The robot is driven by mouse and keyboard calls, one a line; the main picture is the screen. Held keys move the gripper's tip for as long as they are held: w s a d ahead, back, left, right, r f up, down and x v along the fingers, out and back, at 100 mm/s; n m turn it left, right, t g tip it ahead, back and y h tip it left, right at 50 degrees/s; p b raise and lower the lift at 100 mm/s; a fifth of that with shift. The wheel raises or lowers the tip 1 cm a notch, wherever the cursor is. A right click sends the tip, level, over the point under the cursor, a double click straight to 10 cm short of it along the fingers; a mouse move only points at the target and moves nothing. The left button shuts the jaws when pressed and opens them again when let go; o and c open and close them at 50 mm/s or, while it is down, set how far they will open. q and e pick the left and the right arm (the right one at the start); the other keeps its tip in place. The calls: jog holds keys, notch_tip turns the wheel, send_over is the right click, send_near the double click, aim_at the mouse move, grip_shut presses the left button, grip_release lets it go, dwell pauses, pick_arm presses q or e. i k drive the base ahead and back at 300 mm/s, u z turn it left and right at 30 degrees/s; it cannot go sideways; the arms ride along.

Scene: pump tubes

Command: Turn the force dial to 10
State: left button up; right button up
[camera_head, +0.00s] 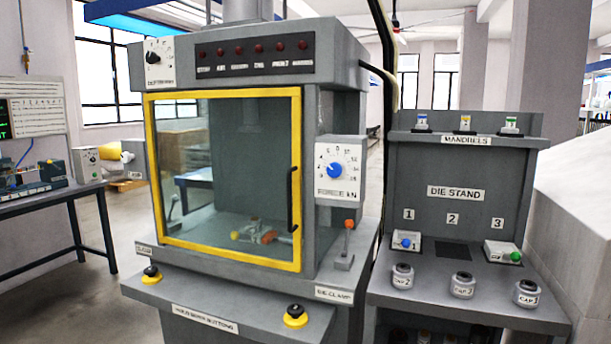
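The force dial is a blue round knob (334,174) on a white square plate (341,155) with a ring of small numbers. The plate is marked FORCE kN and sits on the right front of the grey press (235,50), beside the yellow-framed door. A small pale pointer mark shows on the knob, toward its upper part. The exact number it points to is too small to read for certain. Neither of my grippers shows in this view, and nothing touches the dial.
The glass door in its yellow frame (299,200) looks closed. Below the dial stands an orange-tipped clamp lever (347,238). A shelf has two black-and-yellow buttons (295,314). The die stand (460,190) is at right. The space before the dial looks clear.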

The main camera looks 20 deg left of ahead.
aim_at(334, 169)
jog(key=u, duration=0.2)
jog(key=k, duration=0.4)
jog(key=u, duration=1.05)
jog(key=i, duration=0.95)
jog(key=z, duration=0.4)
